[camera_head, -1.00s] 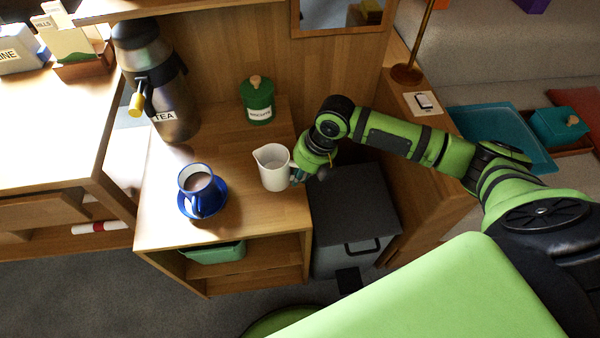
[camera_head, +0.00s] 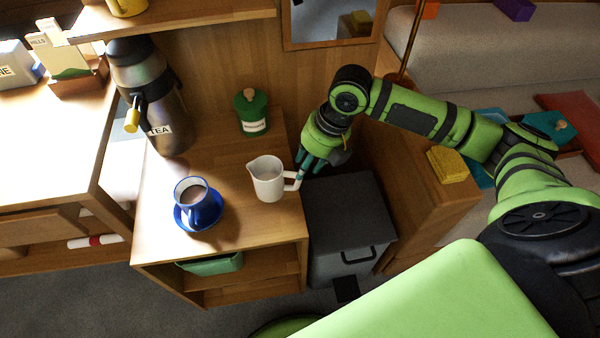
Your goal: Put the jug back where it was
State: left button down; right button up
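The white jug (camera_head: 266,182) stands upright on the wooden cabinet top (camera_head: 235,224), near its right edge, with its handle toward the right. My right gripper (camera_head: 309,168) is just above and to the right of the handle. Its teal fingers look spread apart, and the jug does not appear to be gripped. Whether a fingertip still touches the handle is hard to tell. A blue cup (camera_head: 191,190) with a brown drink stands on a blue saucer (camera_head: 212,213) left of the jug. My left gripper is not in view.
A tea flask (camera_head: 168,120) stands at the back left and a green biscuit canister (camera_head: 251,114) at the back. A dark bin (camera_head: 347,222) stands right of the cabinet. A yellow sponge-like block (camera_head: 448,165) lies on the right-hand ledge. The cabinet top's front middle is clear.

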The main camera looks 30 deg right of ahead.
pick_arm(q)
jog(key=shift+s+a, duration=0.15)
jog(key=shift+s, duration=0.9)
pick_arm(e)
jog(key=shift+v, duration=1.2)
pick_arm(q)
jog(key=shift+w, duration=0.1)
